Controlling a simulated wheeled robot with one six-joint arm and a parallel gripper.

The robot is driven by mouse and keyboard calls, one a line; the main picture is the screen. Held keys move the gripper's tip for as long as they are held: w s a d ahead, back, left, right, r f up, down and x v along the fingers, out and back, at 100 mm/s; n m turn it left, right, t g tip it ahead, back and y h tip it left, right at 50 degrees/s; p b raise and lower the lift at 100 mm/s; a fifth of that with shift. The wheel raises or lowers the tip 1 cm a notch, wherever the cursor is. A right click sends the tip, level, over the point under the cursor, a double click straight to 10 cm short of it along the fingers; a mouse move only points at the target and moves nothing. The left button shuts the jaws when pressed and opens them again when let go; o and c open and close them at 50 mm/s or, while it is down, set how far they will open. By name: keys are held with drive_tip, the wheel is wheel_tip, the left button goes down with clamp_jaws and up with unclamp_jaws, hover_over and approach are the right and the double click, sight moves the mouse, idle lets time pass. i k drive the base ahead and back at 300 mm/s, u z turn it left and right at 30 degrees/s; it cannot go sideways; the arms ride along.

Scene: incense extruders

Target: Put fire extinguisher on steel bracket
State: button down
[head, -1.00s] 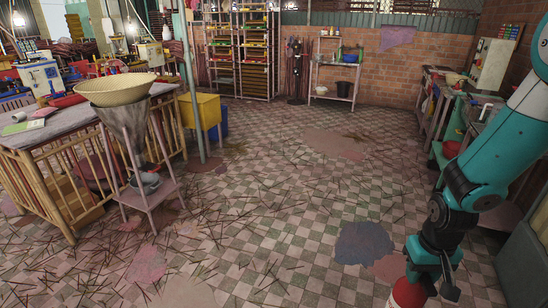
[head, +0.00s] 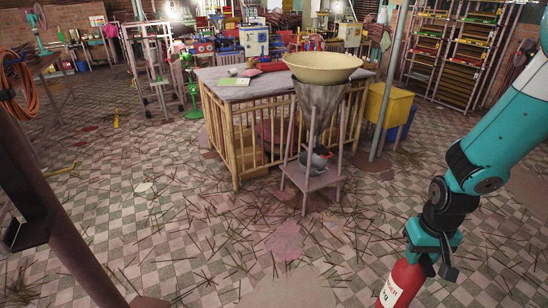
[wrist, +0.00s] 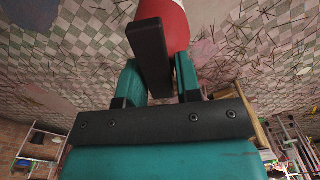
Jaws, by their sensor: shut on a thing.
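The red fire extinguisher (head: 402,284) with a white label hangs tilted under my gripper (head: 432,262) at the lower right of the head view. The jaws are shut on its top, and the picture edge cuts off its lower part. In the wrist view, part of the extinguisher's red body (wrist: 177,30) shows at the top, behind a dark bar. A black bracket-like part (head: 26,235) is beside a brown post (head: 50,190) at the left of the head view, far from my gripper. I cannot tell whether it is the steel bracket.
A wooden-railed table (head: 215,89) and a funnel stand (head: 318,105) with a wide bowl are mid-view. A yellow bin (head: 396,104) and tray racks (head: 470,60) are behind at right. Thin sticks litter the tiled floor (head: 160,225), with broad open room in front.

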sight(33, 233)
drive_tip(key=u, duration=0.6)
drive_tip(key=i, duration=0.8)
drive_tip(key=u, duration=1.2)
drive_tip(key=i, duration=0.55)
drive_tip(key=u, duration=0.45)
